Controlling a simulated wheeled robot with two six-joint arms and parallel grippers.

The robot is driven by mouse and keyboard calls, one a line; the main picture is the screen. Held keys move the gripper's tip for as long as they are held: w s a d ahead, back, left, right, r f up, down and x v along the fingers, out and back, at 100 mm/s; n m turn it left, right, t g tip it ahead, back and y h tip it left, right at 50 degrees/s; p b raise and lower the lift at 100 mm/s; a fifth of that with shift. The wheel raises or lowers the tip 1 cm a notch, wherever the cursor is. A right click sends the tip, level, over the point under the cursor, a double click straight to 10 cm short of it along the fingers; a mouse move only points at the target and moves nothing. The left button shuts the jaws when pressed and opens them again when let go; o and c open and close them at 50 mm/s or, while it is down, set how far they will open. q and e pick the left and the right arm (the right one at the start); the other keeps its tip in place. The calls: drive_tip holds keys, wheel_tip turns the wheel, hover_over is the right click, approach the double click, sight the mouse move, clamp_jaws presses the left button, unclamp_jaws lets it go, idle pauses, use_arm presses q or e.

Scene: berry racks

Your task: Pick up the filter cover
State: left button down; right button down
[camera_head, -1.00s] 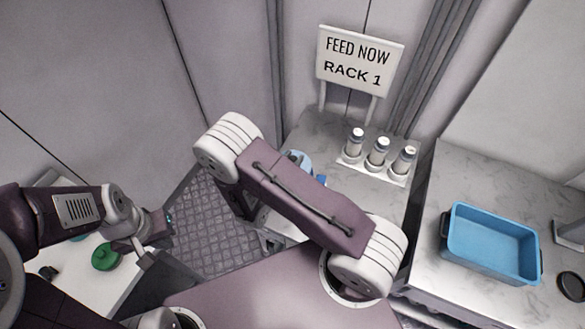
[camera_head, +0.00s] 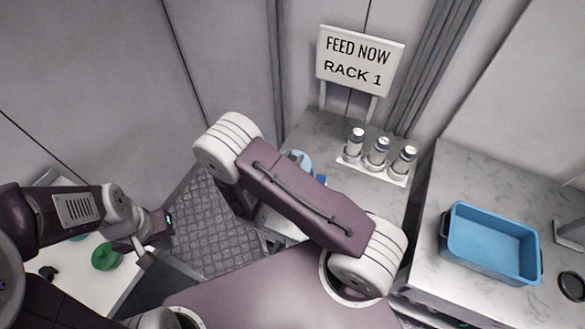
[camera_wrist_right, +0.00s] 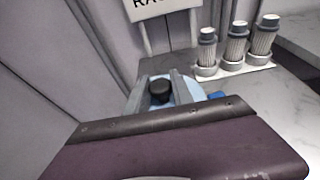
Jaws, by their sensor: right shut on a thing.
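The filter cover looks like the light blue round piece with a black knob (camera_wrist_right: 160,88) in the right wrist view. My right gripper (camera_wrist_right: 157,90) has one finger on each side of the knob and is shut on it. The blue rim of the cover (camera_head: 300,158) shows in the head view behind my right arm. That arm hides my right gripper there. My left gripper (camera_head: 152,240) is at the left over a white table, away from the cover. Whether its fingers are apart is not clear.
Several filter cartridges (camera_head: 377,152) stand in a white rack behind the cover, below the sign (camera_head: 360,60). A blue bin (camera_head: 493,243) stands on the right counter. A green round thing (camera_head: 107,257) lies on the white table (camera_head: 90,290).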

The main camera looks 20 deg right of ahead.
idle(0.8)
drive_tip(key=shift+r, duration=0.3)
drive_tip(key=r, duration=0.2)
drive_tip(key=r+b, duration=0.1)
drive_tip(key=shift+s+d+r, duration=0.25)
drive_tip(key=shift+r, duration=0.15)
drive_tip(key=s+d+r, duration=0.2)
drive_tip(key=shift+s+d, duration=0.15)
drive_tip(key=shift+s, duration=0.15)
drive_tip(key=s+d+r+p, duration=0.4)
drive_tip(key=s+d+p, duration=0.1)
drive_tip(key=p, duration=0.8)
drive_tip(key=shift+s+r, duration=0.25)
drive_tip(key=shift+r, duration=0.05)
